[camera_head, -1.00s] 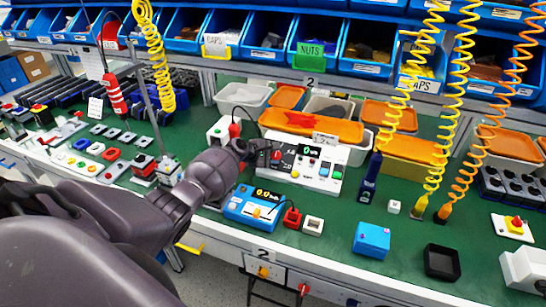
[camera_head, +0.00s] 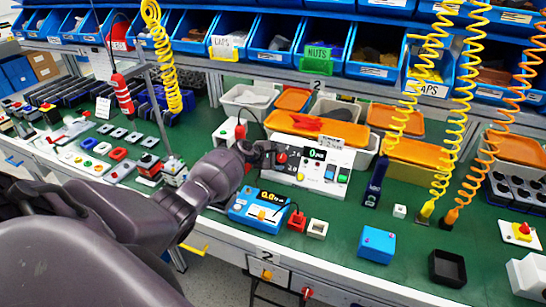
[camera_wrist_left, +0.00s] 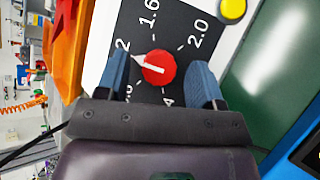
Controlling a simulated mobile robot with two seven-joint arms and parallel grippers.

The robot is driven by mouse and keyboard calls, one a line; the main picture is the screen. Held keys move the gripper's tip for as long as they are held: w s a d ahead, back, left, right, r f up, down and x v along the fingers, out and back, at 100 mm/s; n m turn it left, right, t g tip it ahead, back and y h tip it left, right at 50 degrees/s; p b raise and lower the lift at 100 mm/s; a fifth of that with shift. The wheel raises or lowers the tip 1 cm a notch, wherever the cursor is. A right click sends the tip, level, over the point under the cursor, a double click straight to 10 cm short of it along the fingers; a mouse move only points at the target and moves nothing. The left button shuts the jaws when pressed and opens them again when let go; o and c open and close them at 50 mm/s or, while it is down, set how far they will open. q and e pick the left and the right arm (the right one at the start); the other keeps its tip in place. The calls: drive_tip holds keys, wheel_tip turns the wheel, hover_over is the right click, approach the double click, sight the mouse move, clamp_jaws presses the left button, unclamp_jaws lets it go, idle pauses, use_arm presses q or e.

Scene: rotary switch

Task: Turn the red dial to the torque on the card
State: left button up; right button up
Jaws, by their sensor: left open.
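The red dial (camera_head: 282,158) is on the white panel (camera_head: 318,184) at the bench's middle. In the left wrist view the dial (camera_wrist_left: 159,67) sits on a black scale plate (camera_wrist_left: 180,22) marked 1.6 and 2.0, with other marks partly hidden. Its white pointer aims left, near a partly covered mark ending in 2. My left gripper (camera_wrist_left: 163,84) is open, with one blue-grey finger on each side of the dial and gaps showing. It also shows at the dial in the head view (camera_head: 273,155). A small white card (camera_head: 328,141) stands above the panel; its print is unclear.
A blue meter (camera_head: 258,206) stands in front of the panel, with a small red block (camera_head: 297,221) beside it. An orange tray (camera_head: 320,128) lies behind the panel.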

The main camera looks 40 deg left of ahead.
use_arm(q)
drive_tip(key=p+v, duration=0.2)
drive_tip(key=v, duration=0.8)
drive_tip(key=shift+s+a+r+p, duration=0.15)
drive_tip(key=shift+s+p, duration=0.1)
drive_tip(key=shift+p, duration=0.05)
